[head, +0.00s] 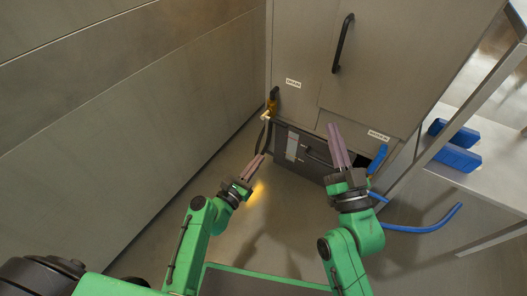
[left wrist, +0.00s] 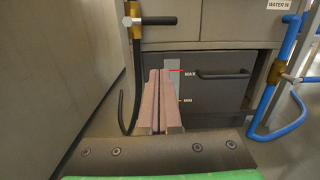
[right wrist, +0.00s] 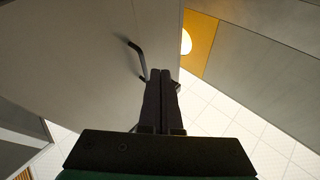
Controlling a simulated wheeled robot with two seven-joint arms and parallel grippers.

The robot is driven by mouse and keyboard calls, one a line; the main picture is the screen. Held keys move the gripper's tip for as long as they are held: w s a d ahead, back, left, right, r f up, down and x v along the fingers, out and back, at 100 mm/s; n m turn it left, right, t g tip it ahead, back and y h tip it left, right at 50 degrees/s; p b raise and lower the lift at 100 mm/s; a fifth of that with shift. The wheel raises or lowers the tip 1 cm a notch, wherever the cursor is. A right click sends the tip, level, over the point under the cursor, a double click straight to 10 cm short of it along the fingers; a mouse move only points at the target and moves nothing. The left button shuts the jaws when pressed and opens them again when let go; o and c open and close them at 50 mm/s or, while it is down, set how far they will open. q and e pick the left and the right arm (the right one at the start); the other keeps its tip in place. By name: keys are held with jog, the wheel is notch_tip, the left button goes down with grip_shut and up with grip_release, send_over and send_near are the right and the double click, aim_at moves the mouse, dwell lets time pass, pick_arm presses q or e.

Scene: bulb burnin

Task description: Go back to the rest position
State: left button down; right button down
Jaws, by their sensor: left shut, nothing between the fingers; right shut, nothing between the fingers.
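My left gripper (head: 257,165) is shut and empty, in front of the lower left of the grey cabinet (head: 300,55). My right gripper (head: 337,145) is shut and empty, raised in front of the cabinet's lower right part. Its fingers show dark in the right wrist view (right wrist: 161,100), with a black handle beyond them. Neither gripper visibly holds anything.
A brass valve with a black hose (left wrist: 134,50) is left of the drawer. A blue hose (left wrist: 285,120) hangs from a valve at its right. Blue bins (head: 455,148) sit on a metal shelf at the right. A plain wall (head: 130,90) stands close on the left.

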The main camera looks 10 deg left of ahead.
pick_arm(q)
jog(key=shift+s+a, duration=0.15)
jog(key=shift+s, duration=0.25)
pick_arm(e)
jog(key=shift+f, duration=0.6)
